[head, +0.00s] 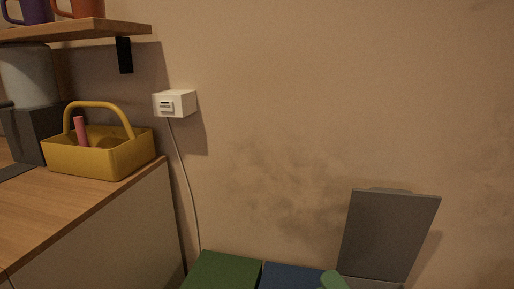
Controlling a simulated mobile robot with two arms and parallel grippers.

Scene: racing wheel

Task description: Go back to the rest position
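Neither of my grippers shows in the head view, and no part of my arms can be made out. The task names no object. The view looks at a beige wall (310,90) with a counter on the left and bins along the bottom edge.
A wooden counter (60,215) on the left holds a yellow handled basket (95,160) and a dark grey appliance (38,130). A shelf (80,31) with mugs hangs above. A white wall box (175,103) trails a cable. Below are green (225,272) and blue (288,277) boxes and a raised grey lid (390,235).

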